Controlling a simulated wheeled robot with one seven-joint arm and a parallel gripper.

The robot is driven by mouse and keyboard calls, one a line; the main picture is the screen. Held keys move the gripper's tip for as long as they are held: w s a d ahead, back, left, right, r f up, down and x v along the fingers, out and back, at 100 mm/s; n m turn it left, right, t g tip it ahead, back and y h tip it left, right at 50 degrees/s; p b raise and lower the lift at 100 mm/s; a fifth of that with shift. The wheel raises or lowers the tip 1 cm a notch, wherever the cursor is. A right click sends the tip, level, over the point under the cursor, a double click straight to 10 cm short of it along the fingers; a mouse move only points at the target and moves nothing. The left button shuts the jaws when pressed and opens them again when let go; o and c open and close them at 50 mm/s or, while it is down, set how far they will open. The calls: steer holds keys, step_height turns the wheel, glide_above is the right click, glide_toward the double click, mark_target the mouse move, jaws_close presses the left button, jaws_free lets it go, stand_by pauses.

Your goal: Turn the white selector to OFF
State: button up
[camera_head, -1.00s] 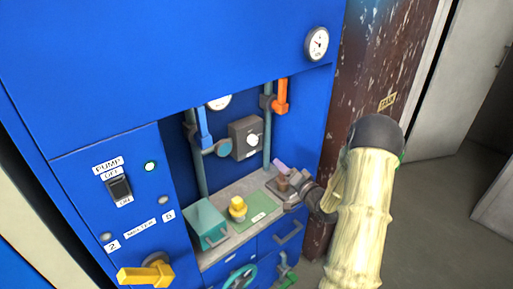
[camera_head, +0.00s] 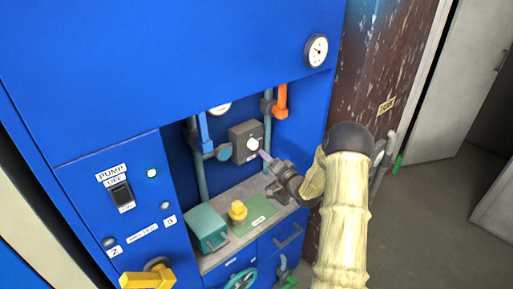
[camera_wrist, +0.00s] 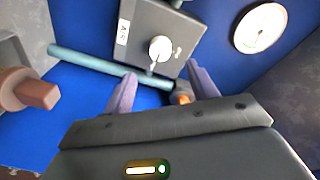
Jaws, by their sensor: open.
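The white selector (camera_head: 252,144) is a small round knob on a dark grey box (camera_head: 238,139) on the back wall of the blue cabinet's recess. In the wrist view the white selector (camera_wrist: 160,49) sits on the grey box (camera_wrist: 138,22), beyond the fingertips and roughly between them. My gripper (camera_head: 266,156) is just right of and below the knob in the head view. In the wrist view my gripper (camera_wrist: 164,84) shows two purple fingers spread apart with nothing between them. A label with letters (camera_wrist: 124,32) is on the box, too small to read surely.
A blue-handled valve (camera_head: 205,130) is left of the box and an orange-handled valve (camera_head: 281,100) is right of it. Below, a shelf (camera_head: 218,258) carries a teal box (camera_head: 206,227) and a yellow knob (camera_head: 238,211). A gauge (camera_wrist: 260,27) shows in the wrist view.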

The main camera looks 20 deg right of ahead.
mark_target(254, 146)
steer(key=p+x, duration=0.1)
steer(key=x, duration=0.7)
steer(key=shift+w, duration=0.35)
steer(key=shift+c, duration=0.2)
steer(key=c, duration=0.9)
